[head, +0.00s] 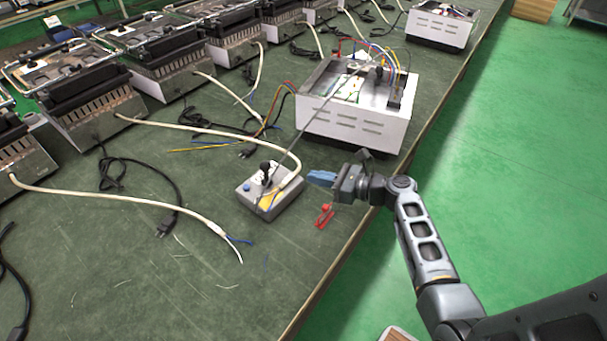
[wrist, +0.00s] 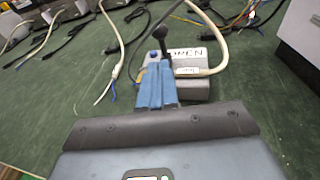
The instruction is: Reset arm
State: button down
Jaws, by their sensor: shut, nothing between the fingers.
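My gripper (head: 322,178) has blue fingers and is shut with nothing between them. In the head view it is above the bench's right part, just right of a small grey box (head: 287,202). The box has a black-knobbed lever (head: 265,168), a blue button and a yellow patch on top. In the wrist view the blue fingers (wrist: 156,84) are together, pointing at the box, and hide part of it. The black lever (wrist: 163,42) and a label reading OPEN (wrist: 188,53) show behind the fingertips. I cannot tell whether the fingers touch the box.
A red clip-like part (head: 324,216) lies on the green bench (head: 130,270) below my gripper. A white open-topped device (head: 350,125) with coloured wires stands behind. Several metal heating units (head: 90,115) line the left, with loose cables (head: 130,197) between. The bench's right edge is close to my arm.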

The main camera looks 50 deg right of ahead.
jog(key=shift+v, duration=1.15)
